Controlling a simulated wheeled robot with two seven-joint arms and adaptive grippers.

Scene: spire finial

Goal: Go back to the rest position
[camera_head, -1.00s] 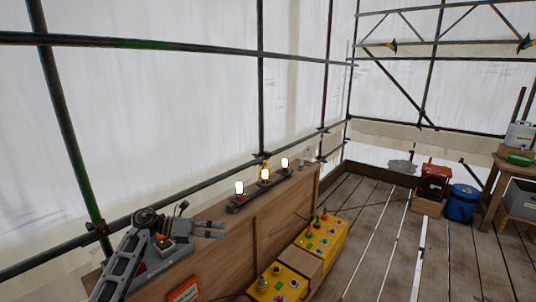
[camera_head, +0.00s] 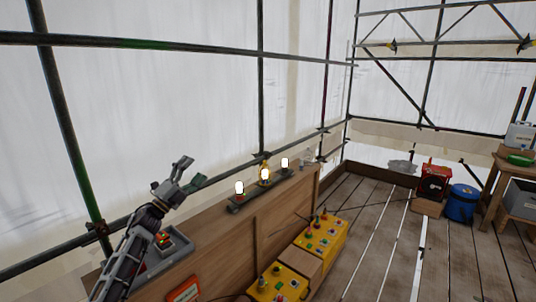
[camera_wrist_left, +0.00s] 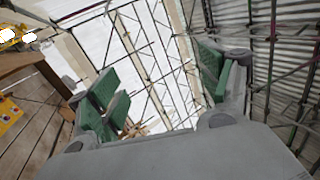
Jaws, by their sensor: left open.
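My left gripper (camera_head: 186,172) is raised above the left part of the wooden counter in the head view, with its fingers pointing up and to the right. It is open and empty. In the left wrist view its green-padded fingers (camera_wrist_left: 160,90) stand wide apart, with only scaffolding and sheeting between them. It touches nothing that I can see. My right gripper is not in view.
The wooden counter (camera_head: 225,255) carries a strip with several glowing lamps (camera_head: 264,180) and a grey tray (camera_head: 165,262) near my left arm. Yellow button boxes (camera_head: 322,235) stand beside it. A blue bucket (camera_head: 462,206) stands at right. Scaffold poles run behind; the middle floor is clear.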

